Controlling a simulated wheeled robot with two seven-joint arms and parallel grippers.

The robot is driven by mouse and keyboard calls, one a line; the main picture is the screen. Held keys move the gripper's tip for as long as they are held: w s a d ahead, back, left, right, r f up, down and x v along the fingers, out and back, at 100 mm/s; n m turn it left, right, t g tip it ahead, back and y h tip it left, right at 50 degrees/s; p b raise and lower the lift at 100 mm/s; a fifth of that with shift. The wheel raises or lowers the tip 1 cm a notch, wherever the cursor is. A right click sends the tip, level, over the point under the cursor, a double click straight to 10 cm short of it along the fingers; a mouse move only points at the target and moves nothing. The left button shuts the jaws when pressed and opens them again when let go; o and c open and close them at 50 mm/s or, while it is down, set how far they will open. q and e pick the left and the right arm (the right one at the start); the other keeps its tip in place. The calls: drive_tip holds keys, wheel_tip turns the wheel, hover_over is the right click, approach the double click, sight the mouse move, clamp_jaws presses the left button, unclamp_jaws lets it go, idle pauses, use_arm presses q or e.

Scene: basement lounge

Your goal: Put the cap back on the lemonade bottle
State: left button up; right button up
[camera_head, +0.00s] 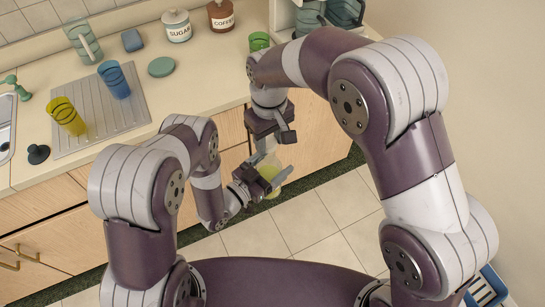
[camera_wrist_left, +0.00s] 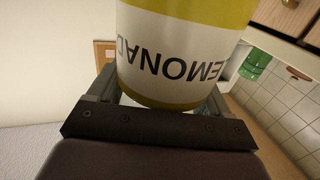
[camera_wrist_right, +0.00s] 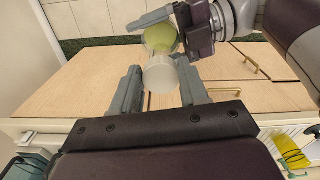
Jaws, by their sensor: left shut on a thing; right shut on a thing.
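The lemonade bottle (camera_head: 271,173) is pale yellow-green, held in the air in front of the counter by my left gripper (camera_head: 267,181), which is shut on it. In the left wrist view the bottle (camera_wrist_left: 185,50) fills the space between the fingers, its white label upside down. My right gripper (camera_head: 272,126) is above the bottle's upper end. In the right wrist view a pale, whitish piece (camera_wrist_right: 160,76), apparently the cap, sits between the fingers of the right gripper (camera_wrist_right: 160,90), in line with the bottle (camera_wrist_right: 162,38). Whether cap and neck touch is unclear.
The counter (camera_head: 195,75) behind holds a drainer (camera_head: 108,122) with a blue cup (camera_head: 114,80) and a yellow cup (camera_head: 66,116), canisters and a green cup (camera_head: 259,41). Cabinet fronts (camera_head: 232,128) are close behind the grippers. Tiled floor (camera_head: 305,218) is clear below.

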idle(0.3)
drive_tip(key=shift+f, duration=0.9)
drive_tip(key=shift+f, duration=0.55)
